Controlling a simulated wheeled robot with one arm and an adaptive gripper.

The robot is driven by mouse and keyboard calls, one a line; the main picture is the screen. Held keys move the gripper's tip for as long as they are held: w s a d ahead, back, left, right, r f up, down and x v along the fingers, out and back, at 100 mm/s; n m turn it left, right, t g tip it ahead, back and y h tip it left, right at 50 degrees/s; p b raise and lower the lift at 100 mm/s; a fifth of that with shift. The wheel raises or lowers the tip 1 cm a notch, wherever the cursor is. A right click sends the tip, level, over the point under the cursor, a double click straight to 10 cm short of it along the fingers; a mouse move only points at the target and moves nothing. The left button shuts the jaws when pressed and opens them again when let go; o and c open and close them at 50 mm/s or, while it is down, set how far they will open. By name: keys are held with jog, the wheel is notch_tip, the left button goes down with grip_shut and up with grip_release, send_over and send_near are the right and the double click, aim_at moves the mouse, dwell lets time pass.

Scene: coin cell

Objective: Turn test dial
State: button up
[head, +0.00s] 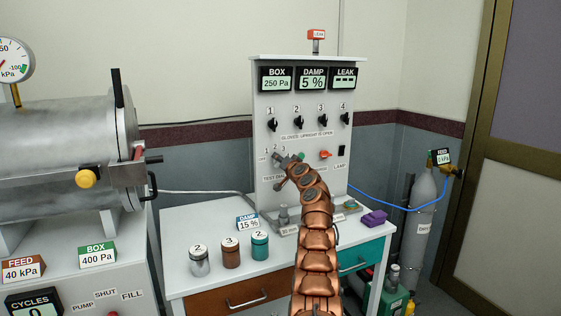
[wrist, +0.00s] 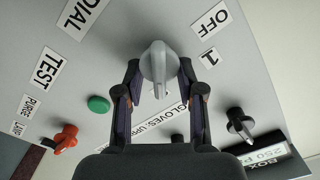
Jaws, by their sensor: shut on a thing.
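The test dial (wrist: 158,62) is a grey knob with a raised bar on the upright panel (head: 262,110). In the wrist view it sits between the two fingers of my gripper (wrist: 158,72), which are closed on its sides. Its bar runs roughly up and down that picture. The OFF and 1 labels (wrist: 209,57) lie to its right; the TEST and DIAL labels lie to its left. In the head view my gripper (head: 284,161) and copper arm cover most of the dial, so its pointed setting cannot be read there.
A green button (wrist: 98,104), a red lever (wrist: 65,138) and a black knob (wrist: 239,125) are close around my gripper. Several lidded jars (head: 230,252) stand on the bench. A gas cylinder (head: 423,205) stands right.

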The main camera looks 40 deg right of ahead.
jog(key=o, duration=1.1)
jog(key=shift+o, duration=0.2)
jog(key=shift+s+f, duration=0.1)
jog(key=shift+s, duration=0.15)
jog(key=v, duration=0.7)
jog(key=shift+a, duration=0.1)
